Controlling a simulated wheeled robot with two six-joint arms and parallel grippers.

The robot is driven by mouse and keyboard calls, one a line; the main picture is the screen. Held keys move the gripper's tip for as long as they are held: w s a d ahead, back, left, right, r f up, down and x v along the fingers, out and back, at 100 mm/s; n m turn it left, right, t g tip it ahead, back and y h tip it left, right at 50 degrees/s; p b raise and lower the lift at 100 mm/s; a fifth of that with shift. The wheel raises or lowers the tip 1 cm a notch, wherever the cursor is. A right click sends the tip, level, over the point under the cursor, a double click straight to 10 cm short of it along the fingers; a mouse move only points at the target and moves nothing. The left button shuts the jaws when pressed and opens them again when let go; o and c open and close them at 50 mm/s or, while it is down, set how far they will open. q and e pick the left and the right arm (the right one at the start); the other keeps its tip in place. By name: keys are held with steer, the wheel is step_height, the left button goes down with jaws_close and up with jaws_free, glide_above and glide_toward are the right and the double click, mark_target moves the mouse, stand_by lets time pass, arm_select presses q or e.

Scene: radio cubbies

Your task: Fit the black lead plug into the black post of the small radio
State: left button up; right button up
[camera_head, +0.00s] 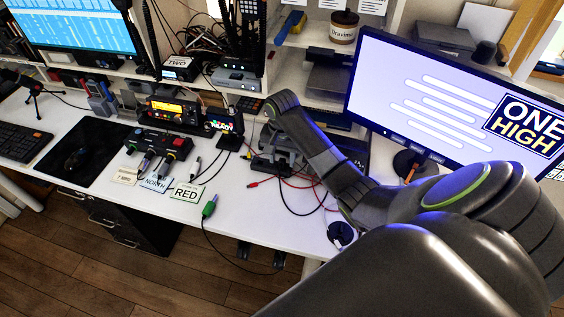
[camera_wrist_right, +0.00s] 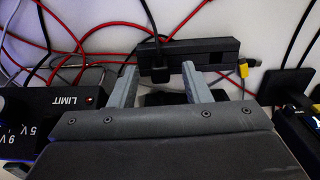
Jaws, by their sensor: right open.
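My right gripper (camera_head: 268,160) is over the desk, just right of the small lit "READY" screen. In the right wrist view its two grey fingers (camera_wrist_right: 157,88) are apart with nothing held between them. Beyond the fingertips is a long black box (camera_wrist_right: 205,52), with a black plug (camera_wrist_right: 157,58) and its cable at its front, apart from the fingers. I cannot tell whether this is the task's black lead plug. A small radio with an orange display (camera_head: 173,110) stands at the back of the desk; its black post cannot be made out. My left gripper is not in view.
Red and black cables (camera_head: 300,185) lie right of my gripper. A "LIMIT" box (camera_wrist_right: 55,105) is close on the left in the wrist view.

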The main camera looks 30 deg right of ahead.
mark_target(282, 159)
jaws_close()
step_height(282, 159, up, 5)
steer(key=shift+r, duration=0.1)
steer(key=shift+r+p, duration=2.3)
steer(key=shift+r, duration=0.15)
